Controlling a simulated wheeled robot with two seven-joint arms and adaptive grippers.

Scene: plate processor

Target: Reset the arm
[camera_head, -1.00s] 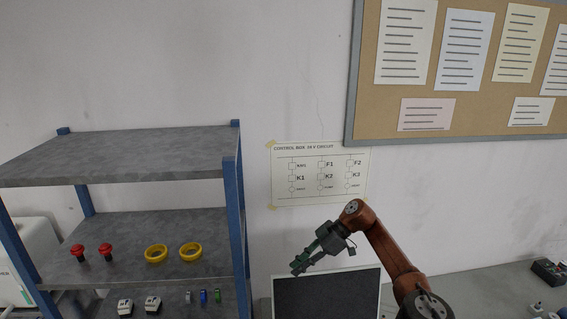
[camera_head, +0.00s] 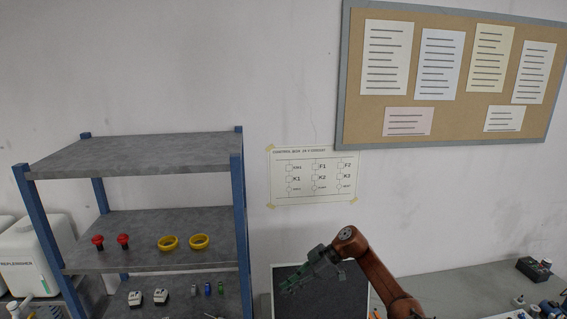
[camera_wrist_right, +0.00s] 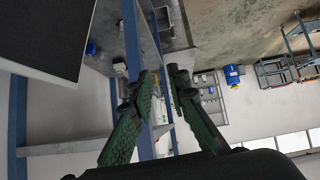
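My right arm comes up from the bottom right in the head view. My right gripper (camera_head: 284,287) points to the lower left, in front of a dark panel with a pale frame (camera_head: 306,299). In the right wrist view its two green-padded fingers (camera_wrist_right: 163,74) stand apart, with a narrow gap between the tips. Background shows through the gap and nothing is held. My left gripper is in neither view now.
A grey shelf unit with blue posts (camera_head: 140,149) stands at the left. It holds red buttons (camera_head: 123,240), yellow rings (camera_head: 199,241) and small parts. A white container (camera_head: 28,258) is beside it. A worktop (camera_head: 470,290) is at right; a corkboard (camera_head: 460,118) hangs above.

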